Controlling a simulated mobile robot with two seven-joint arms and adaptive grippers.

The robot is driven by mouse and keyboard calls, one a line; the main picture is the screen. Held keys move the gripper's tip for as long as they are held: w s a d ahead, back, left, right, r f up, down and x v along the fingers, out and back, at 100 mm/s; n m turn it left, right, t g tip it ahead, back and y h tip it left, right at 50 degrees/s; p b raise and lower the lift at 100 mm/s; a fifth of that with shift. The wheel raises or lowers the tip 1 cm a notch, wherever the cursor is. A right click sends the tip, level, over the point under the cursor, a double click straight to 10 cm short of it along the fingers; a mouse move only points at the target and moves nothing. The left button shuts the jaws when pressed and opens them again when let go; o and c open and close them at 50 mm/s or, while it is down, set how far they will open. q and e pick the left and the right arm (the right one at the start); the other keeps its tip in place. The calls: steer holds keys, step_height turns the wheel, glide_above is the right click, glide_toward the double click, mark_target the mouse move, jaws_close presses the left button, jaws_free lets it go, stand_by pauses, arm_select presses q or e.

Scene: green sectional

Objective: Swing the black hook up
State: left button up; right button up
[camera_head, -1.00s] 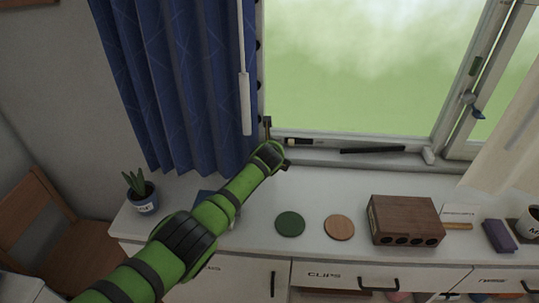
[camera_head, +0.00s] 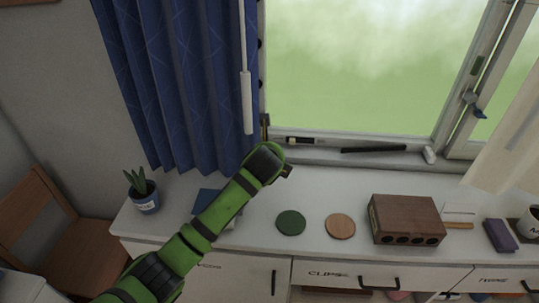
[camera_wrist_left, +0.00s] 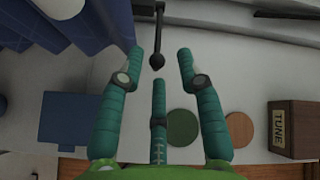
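The black hook (camera_wrist_left: 158,38) shows in the left wrist view as a thin dark rod with a pointed knob at its lower end. It hangs from a dark bar at the top edge. My left gripper (camera_wrist_left: 157,72) has its teal fingers spread, one on each side and one in the middle, with the knob between the outer tips and nothing visibly gripped. In the head view the left gripper (camera_head: 284,171) is mostly hidden behind its own green wrist, near the window's lower left corner. My right gripper is in neither view.
A blue curtain (camera_head: 180,80) hangs left of the window. On the white counter are a potted plant (camera_head: 143,192), a blue book (camera_wrist_left: 65,118), a green coaster (camera_head: 290,222), a wooden coaster (camera_head: 340,226) and a wooden box (camera_head: 405,218). A black bar (camera_head: 374,149) lies on the sill.

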arm_select(q)
steer(key=shift+s+r, duration=0.2)
steer(key=shift+s, duration=0.15)
